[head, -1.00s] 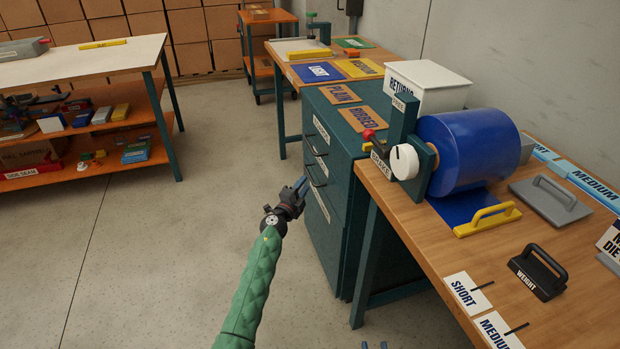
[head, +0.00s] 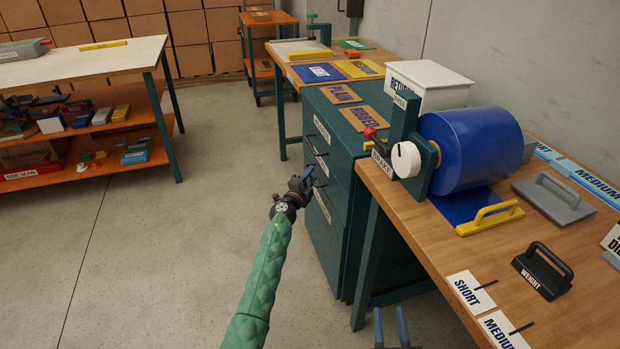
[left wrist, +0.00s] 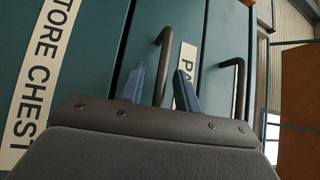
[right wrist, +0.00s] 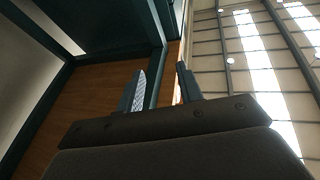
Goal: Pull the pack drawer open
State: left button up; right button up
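The teal store chest (head: 355,190) stands at the centre of the head view, with dark drawer handles and white labels on its front; its drawers look shut. My left gripper (head: 308,178) is in front of the drawer fronts, fingers open. A label beginning "PA" (left wrist: 188,62) beside that handle is partly hidden by a finger. I cannot tell whether the fingers touch the handle. My right gripper (head: 391,328) is open and empty, low beside the bench.
A wooden bench (head: 440,235) at right bears a blue film roll (head: 468,150), a black weight (head: 543,270) and cards. A white returns bin (head: 432,85) stands behind the roll. Shelving (head: 90,75) stands at left. The floor (head: 150,250) left of the chest is clear.

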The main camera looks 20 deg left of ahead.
jog(key=shift+r, duration=0.1)
pick_arm(q)
grip_shut()
jog(key=shift+a, duration=0.1)
